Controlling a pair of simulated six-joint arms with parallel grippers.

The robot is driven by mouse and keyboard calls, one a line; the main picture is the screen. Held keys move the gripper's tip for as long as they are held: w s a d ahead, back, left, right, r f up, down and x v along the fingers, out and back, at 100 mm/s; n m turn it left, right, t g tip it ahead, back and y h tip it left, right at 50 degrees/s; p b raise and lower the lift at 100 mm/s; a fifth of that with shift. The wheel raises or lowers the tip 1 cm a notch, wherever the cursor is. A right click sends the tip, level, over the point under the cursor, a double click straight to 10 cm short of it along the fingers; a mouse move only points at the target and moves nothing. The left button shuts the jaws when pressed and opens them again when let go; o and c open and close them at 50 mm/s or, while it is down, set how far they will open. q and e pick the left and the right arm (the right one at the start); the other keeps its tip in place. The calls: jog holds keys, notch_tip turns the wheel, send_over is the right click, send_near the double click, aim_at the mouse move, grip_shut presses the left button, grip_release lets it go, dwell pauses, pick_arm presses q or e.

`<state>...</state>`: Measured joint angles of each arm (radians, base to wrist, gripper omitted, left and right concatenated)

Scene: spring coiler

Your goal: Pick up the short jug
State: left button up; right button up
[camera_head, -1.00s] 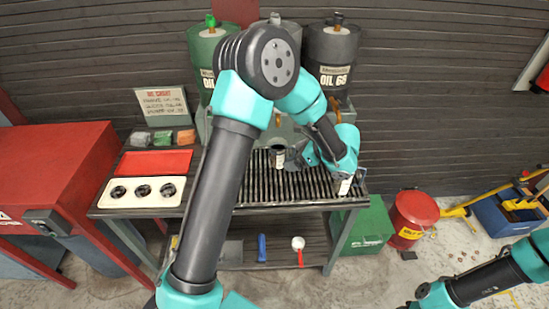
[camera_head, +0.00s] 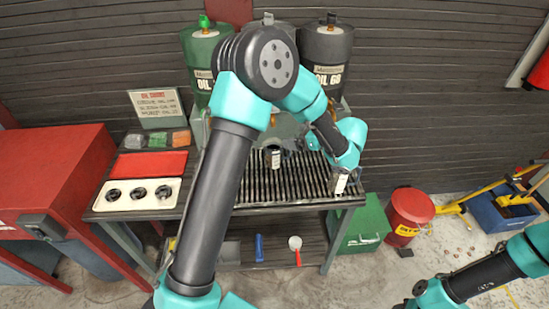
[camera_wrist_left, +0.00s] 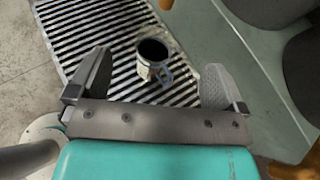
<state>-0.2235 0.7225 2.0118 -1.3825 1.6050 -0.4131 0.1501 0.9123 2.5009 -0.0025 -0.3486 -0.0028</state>
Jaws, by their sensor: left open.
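A small metal jug (camera_head: 272,157) with a dark opening and a pale label stands upright on the slatted rack; it also shows in the left wrist view (camera_wrist_left: 148,68), handle side toward the camera. A second labelled jug (camera_head: 340,183) stands at the rack's right front. The first looks like the short jug, though their heights are hard to compare. My left gripper (camera_head: 303,143) is open and empty, to the right of the first jug. In the left wrist view its fingers (camera_wrist_left: 156,70) flank that jug without visible contact. My right gripper is not in view.
Oil drums (camera_head: 326,55) stand behind the slatted rack (camera_head: 255,190). A tray (camera_head: 175,196) with several dark rings and a red lid (camera_head: 150,164) lie on the table's left. A red bin (camera_head: 410,212) and green box (camera_head: 362,225) stand right of the table.

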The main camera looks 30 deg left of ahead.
pick_arm(q)
send_near(281, 147)
jog(key=x, duration=0.4)
jog(key=shift+w+a+f, duration=0.15)
jog(key=shift+a+f, duration=0.1)
jog(key=shift+a, duration=0.3)
jog(key=shift+x, duration=3.15)
jog(key=shift+d, duration=0.1)
jog(key=shift+c, duration=0.4)
jog(key=c, duration=1.3)
jog(key=shift+c, duration=0.2)
